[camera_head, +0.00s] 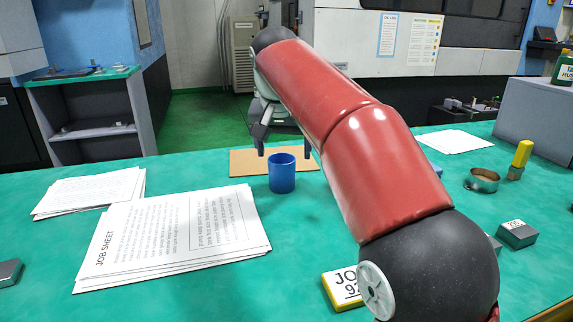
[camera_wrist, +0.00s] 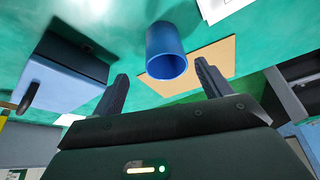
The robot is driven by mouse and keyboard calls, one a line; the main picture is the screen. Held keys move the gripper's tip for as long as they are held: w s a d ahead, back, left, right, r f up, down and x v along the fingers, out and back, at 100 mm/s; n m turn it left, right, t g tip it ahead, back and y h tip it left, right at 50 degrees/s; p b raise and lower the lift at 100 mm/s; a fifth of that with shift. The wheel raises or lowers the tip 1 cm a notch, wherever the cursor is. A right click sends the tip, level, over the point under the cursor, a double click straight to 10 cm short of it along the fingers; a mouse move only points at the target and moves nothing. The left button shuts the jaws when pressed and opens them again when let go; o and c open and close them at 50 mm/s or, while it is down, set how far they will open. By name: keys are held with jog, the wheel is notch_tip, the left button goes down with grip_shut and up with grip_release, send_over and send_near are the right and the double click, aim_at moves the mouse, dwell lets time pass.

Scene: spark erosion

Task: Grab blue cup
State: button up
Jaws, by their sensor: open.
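The blue cup (camera_head: 282,176) stands upright on the green tabletop, just in front of a tan board. In the wrist view the blue cup (camera_wrist: 163,40) shows its open rim towards the camera. My gripper (camera_head: 284,153) is open and empty, above and behind the cup in the head view. In the wrist view my gripper (camera_wrist: 161,71) has its two fingers spread, with the cup's rim lying between the fingertips in the picture. I cannot tell how far the fingertips are from the cup.
The tan board (camera_head: 247,163) lies behind the cup. A stack of job sheets (camera_head: 170,238) lies to the left, with more papers (camera_head: 88,192) behind. A grey box (camera_head: 538,112) stands far right.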

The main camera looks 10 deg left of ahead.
aim_at(282, 170)
jog(key=x, duration=0.2)
jog(key=b+x, duration=0.1)
jog(key=x, duration=0.2)
jog(key=a+x, duration=0.1)
jog(key=x, duration=0.1)
jog(key=shift+w+f, duration=0.1)
jog(key=shift+f, duration=0.3)
jog(key=shift+d, duration=0.1)
jog(key=c, duration=1.1)
jog(key=shift+o, duration=0.2)
jog(key=shift+r, duration=0.1)
